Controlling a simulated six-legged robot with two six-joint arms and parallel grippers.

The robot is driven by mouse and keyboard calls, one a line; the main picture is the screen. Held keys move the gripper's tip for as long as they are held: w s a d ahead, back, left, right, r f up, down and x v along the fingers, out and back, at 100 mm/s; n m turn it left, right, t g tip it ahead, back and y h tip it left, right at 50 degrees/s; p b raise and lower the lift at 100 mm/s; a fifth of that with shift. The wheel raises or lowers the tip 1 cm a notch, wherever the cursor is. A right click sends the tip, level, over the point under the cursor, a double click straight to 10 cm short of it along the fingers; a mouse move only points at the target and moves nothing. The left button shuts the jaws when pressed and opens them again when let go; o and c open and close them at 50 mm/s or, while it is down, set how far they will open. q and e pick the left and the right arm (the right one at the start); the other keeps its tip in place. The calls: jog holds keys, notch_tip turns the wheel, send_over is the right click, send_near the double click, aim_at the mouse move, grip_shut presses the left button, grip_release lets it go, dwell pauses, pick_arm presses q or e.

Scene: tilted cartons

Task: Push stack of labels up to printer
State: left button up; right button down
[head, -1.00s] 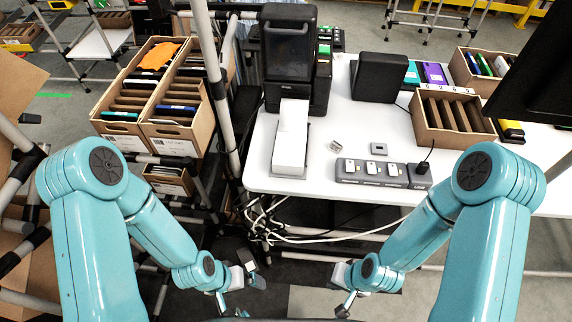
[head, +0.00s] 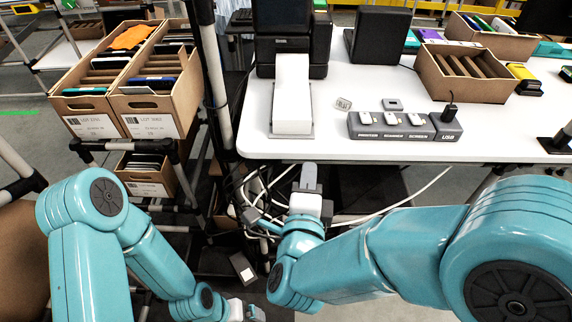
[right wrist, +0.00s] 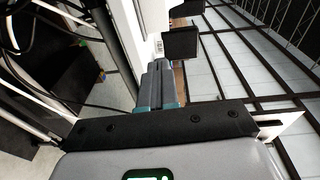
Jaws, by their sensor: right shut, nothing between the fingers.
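The black label printer (head: 291,38) stands at the back left of the white table. The stack of labels (head: 292,95) is a long white block lying on a grey tray (head: 292,135), its far end close to the printer's front. Whether the two touch, I cannot tell. My right gripper (head: 309,178) is shut and empty, just in front of the table's near edge, roughly in line with the stack but apart from it. Its fingers also show in the right wrist view (right wrist: 160,85). My left gripper (head: 246,311) is low at the bottom edge, far from the stack, its fingers unclear.
A small metal piece (head: 343,103) and a labelled grey switch strip (head: 391,125) lie right of the stack. A carton with dividers (head: 462,85) stands farther right. Tilted cartons (head: 152,124) fill the left rack. Cables (head: 262,195) hang below the table edge.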

jog(key=s+a+n+y+b, duration=0.1)
jog(key=s+a+y, duration=0.1)
jog(key=a, duration=0.2)
jog(key=p, duration=0.1)
send_near(288, 124)
jog(key=shift+t, duration=0.4)
jog(key=w, duration=0.6)
jog(key=shift+w+d+f, duration=0.15)
jog(key=shift+w+f, duration=0.25)
pick_arm(q)
jog(key=shift+x, duration=0.75)
jog(key=shift+w+a, duration=0.1)
pick_arm(e)
jog(key=shift+w+f+b, duration=0.15)
jog(key=shift+w+b, duration=0.75)
jog(key=shift+w, duration=0.35)
pick_arm(q)
jog(key=shift+f, duration=0.95)
pick_arm(e)
jog(key=shift+s+r, duration=0.1)
jog(key=shift+r, duration=0.1)
